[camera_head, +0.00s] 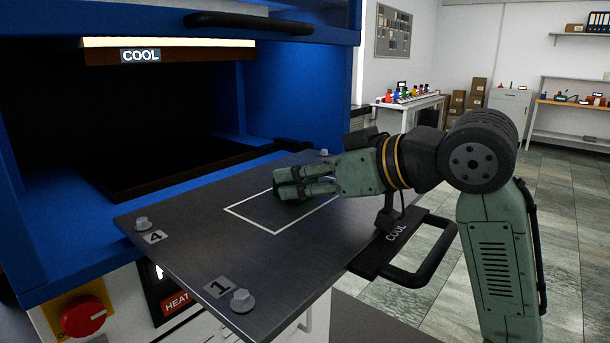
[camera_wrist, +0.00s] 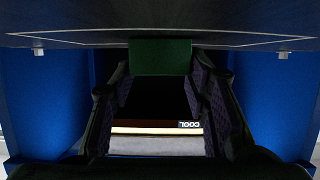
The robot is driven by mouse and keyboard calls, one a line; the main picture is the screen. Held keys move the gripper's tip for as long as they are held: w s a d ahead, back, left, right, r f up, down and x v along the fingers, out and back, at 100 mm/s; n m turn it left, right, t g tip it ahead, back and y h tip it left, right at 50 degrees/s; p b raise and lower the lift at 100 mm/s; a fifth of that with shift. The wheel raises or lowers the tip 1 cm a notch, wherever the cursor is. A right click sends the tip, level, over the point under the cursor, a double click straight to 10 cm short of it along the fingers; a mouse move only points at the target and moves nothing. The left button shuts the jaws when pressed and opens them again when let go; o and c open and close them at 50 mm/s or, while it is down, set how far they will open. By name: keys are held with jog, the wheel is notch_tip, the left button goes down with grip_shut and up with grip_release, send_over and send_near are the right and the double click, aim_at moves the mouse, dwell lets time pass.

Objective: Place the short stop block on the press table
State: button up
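The dark green block (camera_wrist: 160,57), which I take to be the short stop block, is between my gripper's fingertips in the wrist view, which looks upside down. Both fingertips meet its sides. In the head view my gripper (camera_head: 300,182) reaches left, low over the dark metal press table (camera_head: 190,215). The block is mostly hidden there by the fingers. It is over the white outlined rectangle (camera_head: 250,222), at or just above the surface; I cannot tell whether it touches.
The table plate is pulled out of the blue press (camera_head: 290,95), with bolts (camera_head: 242,300) at its corners. A black handle marked COOL (camera_head: 400,260) sticks out under my arm. The plate's left and front parts are clear. A red knob (camera_head: 83,316) is below left.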

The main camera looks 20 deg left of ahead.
jog(key=o, duration=0.5)
jog(key=shift+s+a+f+g, duration=0.1)
jog(key=shift+s+f+g, duration=0.05)
jog(key=shift+f, duration=0.35)
jog(key=shift+s+a+f+g, duration=0.1)
jog(key=shift+f+g, duration=0.05)
jog(key=shift+f, duration=0.3)
jog(key=shift+d, duration=0.15)
jog(key=v, duration=0.6)
jog(key=r+v, duration=0.1)
jog(key=v, duration=0.5)
jog(key=shift+d+r, duration=0.1)
jog(key=shift+r, duration=0.2)
